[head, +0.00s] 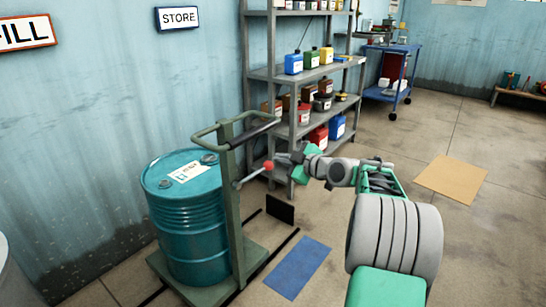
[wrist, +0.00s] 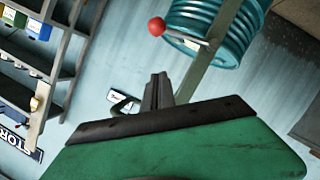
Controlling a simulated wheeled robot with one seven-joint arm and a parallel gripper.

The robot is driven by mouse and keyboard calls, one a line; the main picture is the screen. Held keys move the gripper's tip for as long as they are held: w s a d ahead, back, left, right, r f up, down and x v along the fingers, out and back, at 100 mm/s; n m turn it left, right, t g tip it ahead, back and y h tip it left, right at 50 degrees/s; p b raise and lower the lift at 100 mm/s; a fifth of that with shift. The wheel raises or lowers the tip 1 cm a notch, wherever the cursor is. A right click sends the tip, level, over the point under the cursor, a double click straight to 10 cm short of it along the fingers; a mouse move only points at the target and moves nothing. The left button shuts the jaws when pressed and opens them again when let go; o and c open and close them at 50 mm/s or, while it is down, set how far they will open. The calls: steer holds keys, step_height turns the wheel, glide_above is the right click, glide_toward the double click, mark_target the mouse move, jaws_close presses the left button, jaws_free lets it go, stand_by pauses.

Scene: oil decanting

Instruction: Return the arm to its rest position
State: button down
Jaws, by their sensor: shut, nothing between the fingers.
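My arm reaches from the lower right of the head view toward the drum trolley. My gripper (head: 280,159) is beside the red knob (head: 268,165) of a lever on the trolley's post. In the wrist view my gripper (wrist: 158,80) is shut and empty, and the red knob (wrist: 156,27) shows apart from the fingertips. The teal drum (head: 190,225) stands upright on the green trolley (head: 236,205). The drum (wrist: 215,25) also shows in the wrist view, partly cut by the top edge.
A grey shelf rack (head: 265,73) with several bottles and cans stands behind my gripper. A blue cart (head: 392,72) is farther back. A blue mat (head: 297,268) and a tan mat (head: 452,178) lie on the floor.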

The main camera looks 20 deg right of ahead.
steer(key=shift+s, duration=0.2)
steer(key=s+a+r+m+g+h+p, duration=0.1)
steer(key=s+a+r+m+g+p, duration=0.15)
steer(key=s+a+r+p, duration=0.45)
steer(key=s+a+r+m+g+p, duration=0.2)
steer(key=s+a+r+g+p, duration=0.15)
steer(key=a+p, duration=0.55)
steer(key=s+a+r+m+g+h+p, duration=0.1)
steer(key=s+p, duration=0.4)
steer(key=s, duration=0.6)
steer(key=s+a+r+m+g+h+p, duration=0.2)
steer(key=s+m+p, duration=0.4)
steer(key=s, duration=0.5)
steer(key=shift+a+r+g, duration=0.25)
steer(key=shift+a+g, duration=0.25)
steer(key=shift+g, duration=0.5)
